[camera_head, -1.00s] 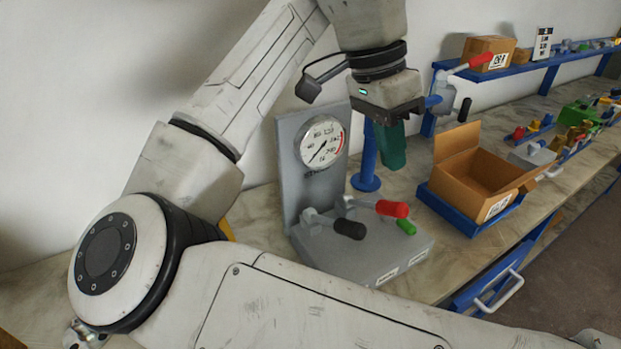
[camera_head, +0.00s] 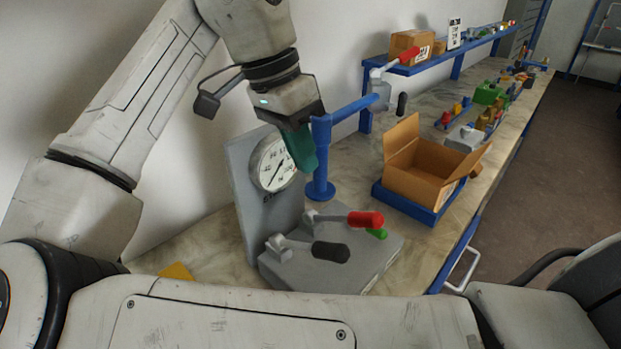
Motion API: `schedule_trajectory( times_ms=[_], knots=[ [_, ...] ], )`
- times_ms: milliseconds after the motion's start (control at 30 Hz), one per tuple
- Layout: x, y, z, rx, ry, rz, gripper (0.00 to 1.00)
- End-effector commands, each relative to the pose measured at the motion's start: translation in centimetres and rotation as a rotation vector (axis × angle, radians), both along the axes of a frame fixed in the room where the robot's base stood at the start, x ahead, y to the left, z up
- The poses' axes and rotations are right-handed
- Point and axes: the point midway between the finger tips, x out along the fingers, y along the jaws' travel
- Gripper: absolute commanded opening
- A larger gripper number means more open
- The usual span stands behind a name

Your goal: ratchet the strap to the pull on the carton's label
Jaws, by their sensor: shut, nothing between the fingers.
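The open brown carton (camera_head: 422,180) sits in a blue tray (camera_head: 407,208) on the bench, flaps up. Its label is too small and oblique to read here. A grey tensioning stand carries a round dial (camera_head: 270,165) on an upright plate (camera_head: 240,160). No strap can be made out. My gripper (camera_head: 303,160) has teal fingers, shut and empty, pointing down in front of the dial's right edge, left of the carton.
A blue post (camera_head: 321,165) with a side arm stands behind the stand; a grey fitting (camera_head: 384,92) with red and black handles is on it. A blue shelf (camera_head: 440,55) holds a small box (camera_head: 411,44). Coloured parts (camera_head: 489,94) line the bench beyond the carton. Floor at right is open.

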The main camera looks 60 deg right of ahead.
Motion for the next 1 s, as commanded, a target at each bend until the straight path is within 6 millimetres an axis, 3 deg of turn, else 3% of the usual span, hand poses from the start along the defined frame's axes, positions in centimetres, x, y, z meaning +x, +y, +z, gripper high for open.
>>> schedule_trajectory(
  times_ms=[500, 733, 1000],
  knots=[
    [-2.7, -0.6, -9.0, 0.001, 0.001, 0.002, 0.00],
    [-3.8, 0.4, -11.2, 0.000, 0.002, 0.003, 0.00],
    [-4.0, 0.6, -11.7, 0.001, 0.000, 0.003, 0.00]
  ],
)
